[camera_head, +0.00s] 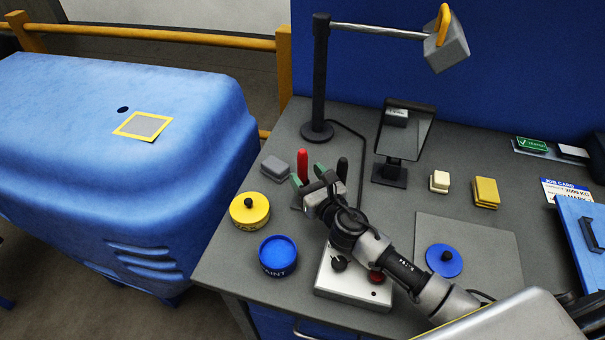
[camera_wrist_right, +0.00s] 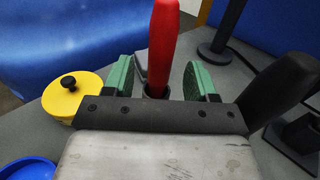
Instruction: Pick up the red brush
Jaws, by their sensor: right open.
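The red brush (camera_head: 302,165) stands upright at the left of the workbench, in front of the lamp base. In the right wrist view the red brush (camera_wrist_right: 163,45) rises between the two green finger pads, with a gap on each side. Its lower end sits in a dark round holder (camera_wrist_right: 156,91). My right gripper (camera_head: 308,176) is open around the brush and not closed on it; it also shows in the right wrist view (camera_wrist_right: 160,80). The brush's lower part is hidden by the gripper in the head view. My left gripper is not in view.
A yellow pot (camera_head: 249,212) and a blue paint pot (camera_head: 278,256) stand left of my right arm. A black handle (camera_head: 342,168) stands right of the brush. A lamp (camera_head: 318,130) and a tilted screen (camera_head: 404,135) are behind. A control box (camera_head: 345,295) lies under my arm.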

